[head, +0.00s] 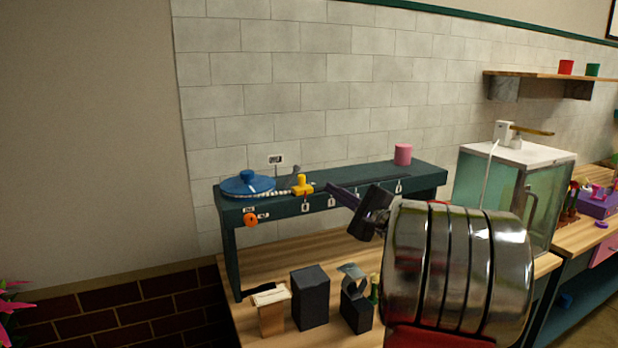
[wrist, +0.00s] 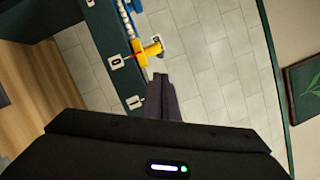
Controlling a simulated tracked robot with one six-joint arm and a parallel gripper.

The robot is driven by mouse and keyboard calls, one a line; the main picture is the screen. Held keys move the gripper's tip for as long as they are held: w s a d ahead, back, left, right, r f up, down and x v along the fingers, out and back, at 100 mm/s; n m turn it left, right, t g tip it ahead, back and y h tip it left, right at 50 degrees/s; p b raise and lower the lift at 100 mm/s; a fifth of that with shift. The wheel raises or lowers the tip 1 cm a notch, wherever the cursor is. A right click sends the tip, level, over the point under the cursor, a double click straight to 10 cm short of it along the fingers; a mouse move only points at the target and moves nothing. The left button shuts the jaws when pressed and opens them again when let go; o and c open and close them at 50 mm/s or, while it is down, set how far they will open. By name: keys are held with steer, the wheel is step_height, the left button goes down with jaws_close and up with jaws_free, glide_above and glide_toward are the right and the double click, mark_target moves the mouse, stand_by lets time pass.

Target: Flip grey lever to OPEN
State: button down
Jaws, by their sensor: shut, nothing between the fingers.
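A yellow valve (head: 302,186) sits on the dark green raised shelf (head: 430,178), at the end of a pale beaded hose. It also shows in the wrist view (wrist: 147,52), just beyond my fingertips. A small grey piece (wrist: 157,41) shows at its far end; I cannot tell whether this is the grey lever or how it is set. No OPEN marking is readable. My gripper (head: 330,187) is shut and empty, its tips a little right of the valve near the shelf's front edge. In the wrist view the closed fingers (wrist: 160,82) point towards the valve; contact is not clear.
A blue round lid (head: 247,184) and a pink cylinder (head: 403,154) stand on the shelf. An orange knob (head: 250,219) and white tags (head: 305,207) are on its front. Dark blocks (head: 310,296) stand below. A glass tank (head: 500,195) is at right.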

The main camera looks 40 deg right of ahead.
steer(key=shift+w, duration=0.2)
glide_toward(291, 177)
steer(key=w+d, duration=0.1)
steer(key=w+d+r, duration=0.1)
steer(key=w, duration=0.1)
steer(key=w+d+r, duration=0.1)
steer(key=w, duration=0.1)
steer(key=shift+w+d+r, duration=0.15)
steer(key=shift+w+d, duration=0.05)
steer(key=shift+d, duration=0.1)
steer(key=shift+r, duration=0.1)
